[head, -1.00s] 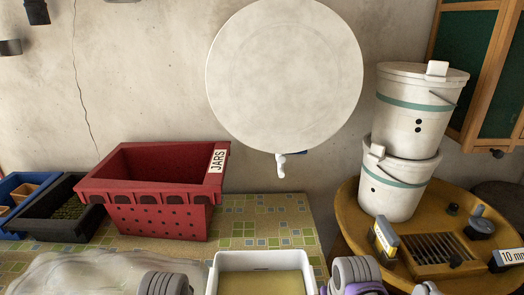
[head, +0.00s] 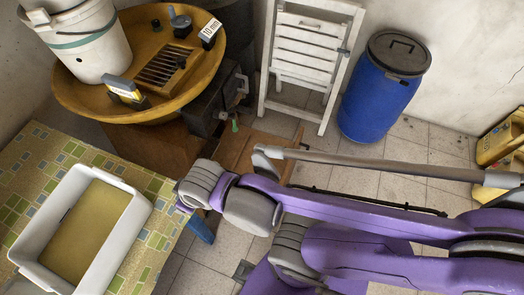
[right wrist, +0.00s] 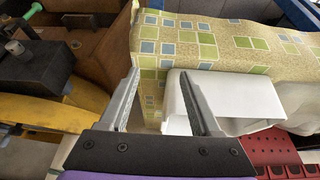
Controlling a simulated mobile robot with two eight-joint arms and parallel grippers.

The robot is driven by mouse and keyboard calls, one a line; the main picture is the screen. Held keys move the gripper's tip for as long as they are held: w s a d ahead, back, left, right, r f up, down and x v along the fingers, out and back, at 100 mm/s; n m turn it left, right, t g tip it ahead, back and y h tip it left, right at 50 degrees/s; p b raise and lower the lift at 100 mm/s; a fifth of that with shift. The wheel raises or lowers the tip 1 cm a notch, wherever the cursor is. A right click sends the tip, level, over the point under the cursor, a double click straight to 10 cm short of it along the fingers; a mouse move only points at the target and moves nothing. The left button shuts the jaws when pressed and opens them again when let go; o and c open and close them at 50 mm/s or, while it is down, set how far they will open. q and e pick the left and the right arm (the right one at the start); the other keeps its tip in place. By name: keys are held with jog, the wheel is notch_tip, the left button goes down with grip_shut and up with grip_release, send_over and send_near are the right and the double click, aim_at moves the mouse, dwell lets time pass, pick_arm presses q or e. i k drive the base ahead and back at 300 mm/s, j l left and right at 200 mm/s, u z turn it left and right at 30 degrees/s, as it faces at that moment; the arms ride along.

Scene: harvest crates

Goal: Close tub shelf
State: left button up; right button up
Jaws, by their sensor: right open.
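A white tub (head: 118,222) with a yellowish inside stands on the tile-patterned table (head: 38,162) at the left of the head view. No part that I can name as its shelf is clear. My purple right arm reaches in from the right, its wrist just right of the table edge; its fingers are hidden in the head view. In the right wrist view my right gripper (right wrist: 160,75) is open, with nothing held between its fingers. The right finger overlaps the white tub (right wrist: 235,95); I cannot tell whether they touch. My left gripper is out of view.
A round wooden tray (head: 75,97) with a white lidded bucket (head: 85,45) stands behind the table. A white folding chair (head: 308,50), a blue barrel (head: 378,105) and yellow containers (head: 500,138) stand farther right. A red perforated crate (right wrist: 270,148) shows in the wrist view.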

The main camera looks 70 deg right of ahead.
aim_at(234, 152)
jog(key=z, duration=1.3)
jog(key=k+z, duration=0.15)
jog(key=z, duration=0.25)
jog(key=k+z, duration=0.15)
jog(key=z, duration=0.2)
jog(key=k+l+z, duration=0.1)
jog(key=z, duration=0.3)
jog(key=k+l, duration=0.25)
jog(key=i+l+u, duration=0.15)
jog(key=u, duration=0.15)
jog(key=i+l+u, duration=0.2)
jog(key=u, duration=0.15)
